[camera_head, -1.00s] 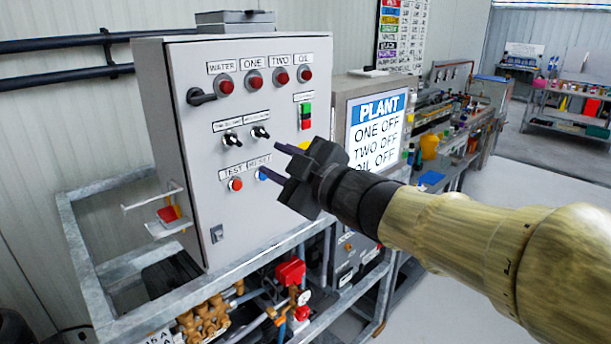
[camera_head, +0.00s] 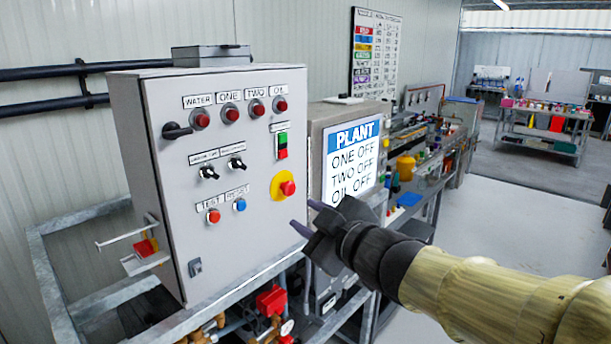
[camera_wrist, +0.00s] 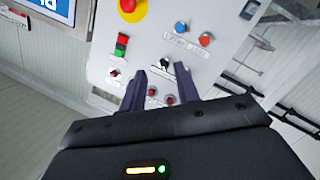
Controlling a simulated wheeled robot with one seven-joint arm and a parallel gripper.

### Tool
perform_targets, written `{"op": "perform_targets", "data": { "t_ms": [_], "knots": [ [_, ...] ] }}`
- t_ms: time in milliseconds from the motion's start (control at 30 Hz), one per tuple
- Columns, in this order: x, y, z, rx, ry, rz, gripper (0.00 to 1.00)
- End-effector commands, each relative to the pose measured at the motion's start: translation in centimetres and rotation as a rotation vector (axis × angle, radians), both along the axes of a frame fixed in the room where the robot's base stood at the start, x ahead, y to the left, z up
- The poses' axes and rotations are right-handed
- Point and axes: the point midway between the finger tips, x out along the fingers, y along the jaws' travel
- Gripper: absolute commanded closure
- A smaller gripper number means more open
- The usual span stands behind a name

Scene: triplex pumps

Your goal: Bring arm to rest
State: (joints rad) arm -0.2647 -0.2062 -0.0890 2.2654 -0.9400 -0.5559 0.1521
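My gripper (camera_head: 306,217) is in front of and to the right of the grey control panel (camera_head: 225,240) in the head view. Its two fingers are apart with nothing between them, and it touches nothing that I can see. In the wrist view my gripper (camera_wrist: 160,75) also shows its fingers spread, with the panel face (camera_wrist: 215,65) beyond them. My arm (camera_head: 470,290) reaches in from the lower right.
The panel carries red lamps (camera_head: 229,113), a blue button (camera_head: 239,205) and a red emergency stop (camera_head: 287,188) on yellow. A PLANT screen (camera_head: 352,155) stands right of it, close behind my gripper. Red-handled pipework (camera_head: 270,300) lies below. Open floor (camera_head: 510,215) is at the right.

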Motion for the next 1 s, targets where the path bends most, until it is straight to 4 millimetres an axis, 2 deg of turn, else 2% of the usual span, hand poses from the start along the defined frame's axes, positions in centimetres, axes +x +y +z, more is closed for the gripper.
{"op": "perform_targets", "data": {
  "t_ms": [33, 100, 233, 367, 400, 500, 600, 700, 1000],
  "knots": [
    [1.0, -1.8, -1.6, 0.007, 0.083, -0.092, 0.68],
    [1.9, -4.6, -4.8, 0.019, 0.213, -0.231, 0.68],
    [1.2, -9.5, -11.1, 0.038, 0.479, -0.472, 0.68],
    [-2.2, -13.4, -17.2, 0.056, 0.770, -0.688, 0.68],
    [-3.7, -14.3, -18.9, 0.064, 0.865, -0.749, 0.68],
    [-7.8, -15.6, -22.3, 0.087, 1.091, -0.875, 0.68],
    [-11.0, -15.9, -24.2, 0.107, 1.252, -0.949, 0.68],
    [-12.5, -15.9, -24.9, 0.120, 1.325, -0.979, 0.68],
    [-12.6, -15.8, -25.0, 0.121, 1.330, -0.981, 0.68]
  ]
}}
